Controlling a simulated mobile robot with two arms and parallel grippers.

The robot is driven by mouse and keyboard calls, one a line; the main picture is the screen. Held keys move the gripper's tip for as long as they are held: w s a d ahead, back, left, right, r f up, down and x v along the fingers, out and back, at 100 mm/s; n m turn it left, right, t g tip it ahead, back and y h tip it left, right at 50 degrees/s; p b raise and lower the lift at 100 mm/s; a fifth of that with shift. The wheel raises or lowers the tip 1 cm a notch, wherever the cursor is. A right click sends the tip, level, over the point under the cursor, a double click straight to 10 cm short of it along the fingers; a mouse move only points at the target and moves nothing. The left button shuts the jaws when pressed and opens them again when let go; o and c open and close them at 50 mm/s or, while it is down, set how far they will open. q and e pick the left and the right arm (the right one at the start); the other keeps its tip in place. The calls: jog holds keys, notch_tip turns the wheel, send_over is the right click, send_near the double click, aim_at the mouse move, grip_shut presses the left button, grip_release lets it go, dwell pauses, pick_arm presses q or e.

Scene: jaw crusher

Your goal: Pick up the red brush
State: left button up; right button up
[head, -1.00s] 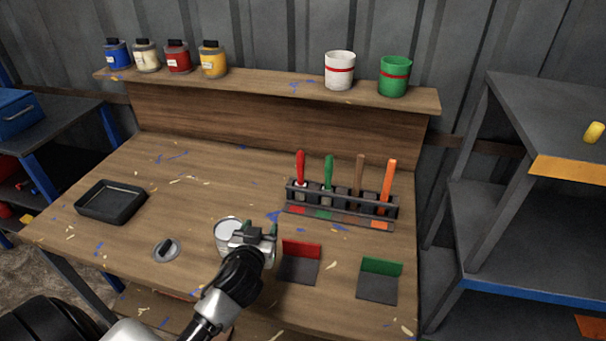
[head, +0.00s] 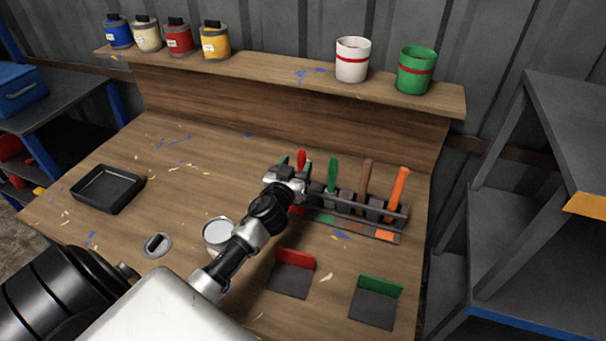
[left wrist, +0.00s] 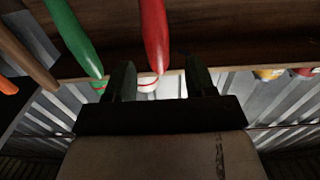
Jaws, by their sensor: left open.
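The red brush (head: 301,160) stands handle up in the leftmost slot of the dark brush rack (head: 345,207); my gripper hides its lower part in the head view. In the left wrist view its red handle (left wrist: 154,35) lies between my two fingers in the picture, apart from both. My left gripper (head: 290,168) is open and empty at the rack's left end, right at the red brush. It also shows in the left wrist view (left wrist: 158,82). My right gripper is not in view.
A green brush (head: 332,172), a brown one (head: 366,180) and an orange one (head: 398,190) stand to the right in the rack. An open can (head: 217,233) is under my forearm. A black tray (head: 107,189) sits at left.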

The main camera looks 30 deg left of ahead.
aim_at(301, 158)
pick_arm(q)
jog(key=shift+p+x, duration=0.45)
jog(key=shift+x, duration=2.6)
jog(key=shift+d+r, duration=0.1)
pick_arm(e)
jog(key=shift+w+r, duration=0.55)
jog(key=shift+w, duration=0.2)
pick_arm(q)
jog(key=shift+c, duration=0.3)
jog(key=c, duration=1)
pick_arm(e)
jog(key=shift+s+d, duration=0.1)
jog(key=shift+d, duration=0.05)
